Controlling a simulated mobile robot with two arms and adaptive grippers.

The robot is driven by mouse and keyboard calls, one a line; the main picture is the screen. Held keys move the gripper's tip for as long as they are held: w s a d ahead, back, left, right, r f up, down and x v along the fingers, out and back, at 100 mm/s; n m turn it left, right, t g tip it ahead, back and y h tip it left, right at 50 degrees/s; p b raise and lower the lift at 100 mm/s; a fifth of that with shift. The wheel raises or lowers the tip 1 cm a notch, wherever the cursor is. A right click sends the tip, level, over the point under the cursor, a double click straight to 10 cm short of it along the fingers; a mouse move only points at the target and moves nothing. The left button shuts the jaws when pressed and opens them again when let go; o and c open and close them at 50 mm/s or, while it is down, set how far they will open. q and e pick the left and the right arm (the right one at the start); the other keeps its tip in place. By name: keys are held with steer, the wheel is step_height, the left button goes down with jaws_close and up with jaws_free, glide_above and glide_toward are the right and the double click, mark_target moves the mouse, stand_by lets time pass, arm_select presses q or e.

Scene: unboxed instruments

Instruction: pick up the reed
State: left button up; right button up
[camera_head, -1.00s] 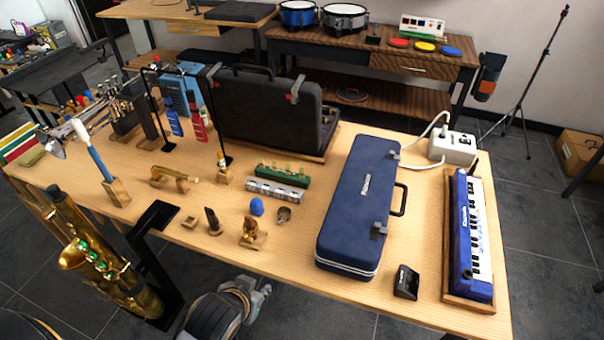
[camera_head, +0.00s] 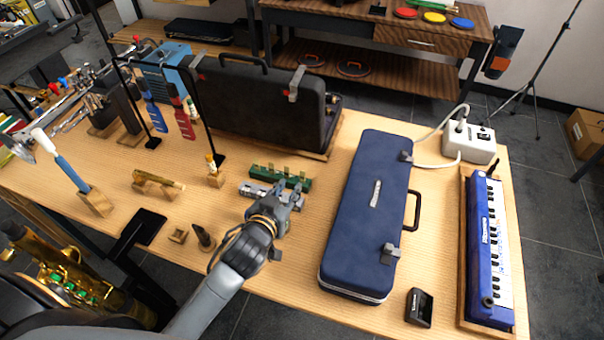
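I cannot pick out the reed for certain. Small instrument parts stand on the wooden table (camera_head: 330,150): a small wooden block (camera_head: 178,235), a dark mouthpiece-like piece (camera_head: 203,238), and a small stand with a pale upright piece (camera_head: 214,172). A green block with several pale upright pieces (camera_head: 280,178) lies behind my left gripper (camera_head: 287,193). My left gripper is over the table's middle, fingers pointing away; they look apart, with nothing seen between them. It partly covers a silver harmonica-like bar (camera_head: 254,190). My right gripper is out of view.
A closed blue case (camera_head: 365,220) lies right of my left gripper. An open black case (camera_head: 255,115) stands behind. A blue keyboard (camera_head: 483,250), a small black device (camera_head: 418,307) and a white power box (camera_head: 468,143) are at the right. A saxophone (camera_head: 75,280) stands front left.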

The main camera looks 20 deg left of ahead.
mark_target(303, 172)
arm_select(q)
steer(key=x, duration=0.4)
steer(key=shift+w+f, duration=0.1)
steer(key=shift+w, duration=0.25)
steer(key=shift+w+f, duration=0.15)
steer(key=shift+w, duration=0.2)
steer(key=shift+p+x, duration=0.3)
steer(key=shift+x, duration=0.7)
steer(key=shift+d+x, duration=0.25)
steer(key=shift+x, duration=0.95)
steer(key=shift+w+f, duration=0.4)
steer(key=c, duration=0.5)
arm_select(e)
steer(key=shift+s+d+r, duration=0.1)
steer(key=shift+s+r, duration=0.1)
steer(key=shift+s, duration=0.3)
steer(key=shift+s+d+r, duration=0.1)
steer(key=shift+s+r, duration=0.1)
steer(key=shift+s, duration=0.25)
